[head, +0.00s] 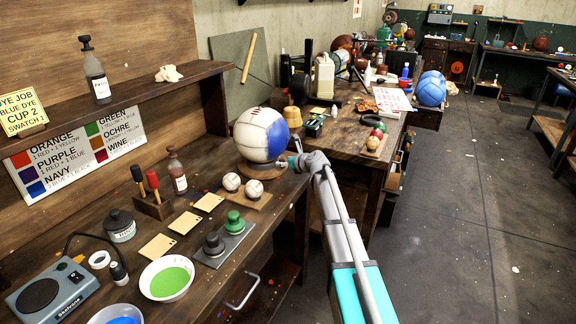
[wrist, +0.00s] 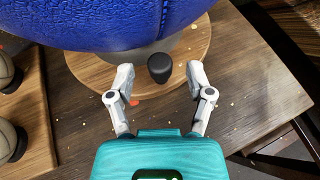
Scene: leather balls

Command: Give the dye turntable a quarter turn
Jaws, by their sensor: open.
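The dye turntable (head: 262,172) is a round wooden disc near the right edge of the workbench. It also shows in the wrist view (wrist: 88,72). A white and blue leather ball (head: 262,134) sits over it; the wrist view shows only its blue side (wrist: 110,22). A dark upright knob (wrist: 159,68) stands near the disc's front edge. My gripper (head: 290,162) is at the disc's right side. In the wrist view my gripper (wrist: 159,84) is open, with one finger on each side of the knob and a gap on both sides.
Two small pale balls (head: 241,184) sit on a wooden board left of the turntable. Green and dark stampers (head: 233,222), a bowl of green dye (head: 167,277) and bottles crowd the bench. A second bench (head: 345,140) stands behind. Open floor (head: 470,220) lies right.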

